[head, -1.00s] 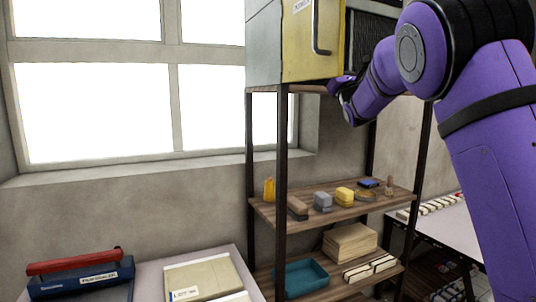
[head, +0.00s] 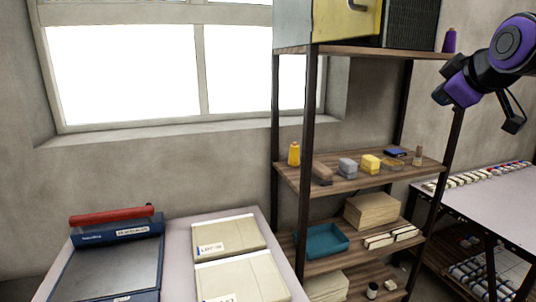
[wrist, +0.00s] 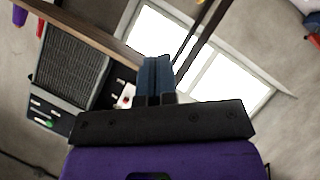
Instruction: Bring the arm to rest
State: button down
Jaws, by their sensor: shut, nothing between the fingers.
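My purple and black arm hangs in the upper right of the head view. My gripper (head: 440,97) is at its lower left end, in front of the wall and the right post of the shelf (head: 312,170). In the wrist view, the two blue fingers of my gripper (wrist: 157,72) are pressed together with nothing between them. No cloth is in sight.
The shelf holds a yellow cabinet (head: 350,22), a purple spool (head: 449,40), small blocks and a teal tray (head: 322,241). A table (head: 178,262) with boxes stands at lower left. Another table (head: 490,200) stands at right, below the arm.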

jog(key=s+a+f+m+g, duration=0.1)
jog(key=s+f+m+g, duration=0.1)
jog(key=s, duration=0.5)
jog(key=s+a+f+m+g, duration=0.2)
jog(key=s+f+m, duration=0.2)
jog(key=s+f, duration=0.2)
jog(key=s+a+f+m+g, duration=0.1)
jog(key=s+f+m+g, duration=0.1)
jog(key=s, duration=0.8)
notch_tip(320, 180, down, 3)
jog(key=shift+a+r+m+g, duration=0.2)
jog(key=shift+a+m+g, duration=0.15)
jog(key=shift+g, duration=0.25)
